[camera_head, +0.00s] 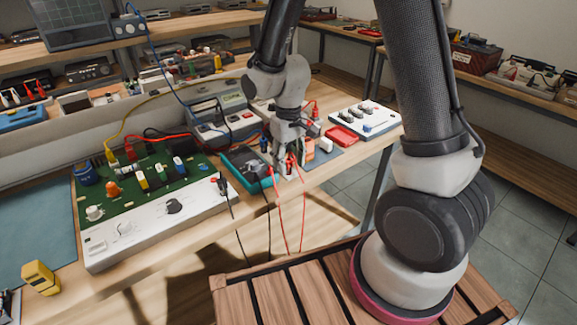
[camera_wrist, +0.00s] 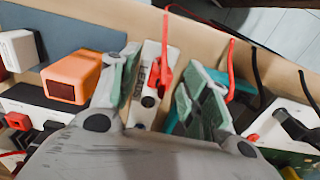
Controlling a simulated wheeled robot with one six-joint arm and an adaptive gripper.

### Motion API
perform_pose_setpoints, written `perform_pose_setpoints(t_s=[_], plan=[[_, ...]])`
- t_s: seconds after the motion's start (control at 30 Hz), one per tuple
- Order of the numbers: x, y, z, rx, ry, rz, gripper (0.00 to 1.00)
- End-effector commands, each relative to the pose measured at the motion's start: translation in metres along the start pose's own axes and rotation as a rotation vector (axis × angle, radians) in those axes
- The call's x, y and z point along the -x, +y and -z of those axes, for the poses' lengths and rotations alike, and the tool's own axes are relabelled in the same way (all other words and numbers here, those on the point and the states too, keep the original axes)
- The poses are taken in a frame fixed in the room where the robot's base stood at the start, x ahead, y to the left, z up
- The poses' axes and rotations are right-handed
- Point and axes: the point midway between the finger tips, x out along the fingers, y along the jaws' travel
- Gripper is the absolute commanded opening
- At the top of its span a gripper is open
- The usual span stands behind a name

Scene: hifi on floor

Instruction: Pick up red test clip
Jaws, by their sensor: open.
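A red test clip (camera_wrist: 161,72) with a thin red lead lies on a narrow white block (camera_wrist: 146,98) with dark lettering and a black hole. In the wrist view, both are between the parted fingers of my gripper (camera_wrist: 158,80). The fingers stand on either side of the clip; I cannot tell whether they touch it. A second red clip (camera_wrist: 234,84) is outside the right finger. In the head view, my gripper (camera_head: 284,166) is low over the bench's front edge, beside red leads hanging down; it partly hides the clip there.
A teal-edged multimeter (camera_head: 246,168) lies left of my gripper, with a green circuit board (camera_head: 150,178) farther left. An orange block (camera_wrist: 76,78) is close outside the left finger. A red tray (camera_head: 341,136) and white switch box (camera_head: 366,119) are to the right.

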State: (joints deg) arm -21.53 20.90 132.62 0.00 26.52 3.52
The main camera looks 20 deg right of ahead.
Motion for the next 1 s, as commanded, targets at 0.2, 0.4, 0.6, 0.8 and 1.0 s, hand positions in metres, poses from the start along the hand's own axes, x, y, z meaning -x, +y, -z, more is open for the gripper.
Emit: perform_pose_setpoints(t_s=[0.2,0.4,0.6,0.8,1.0], plan=[[-0.005,0.0,0.0,0.0,0.0,0.0,0.46],[-0.005,0.0,0.0,0.0,0.0,0.0,0.23],[-0.005,0.0,0.0,0.0,0.001,0.0,0.04],[-0.004,0.0,0.0,0.0,0.001,0.0,0.04],[0.019,0.0,0.002,0.0,0.008,0.0,0.04]])
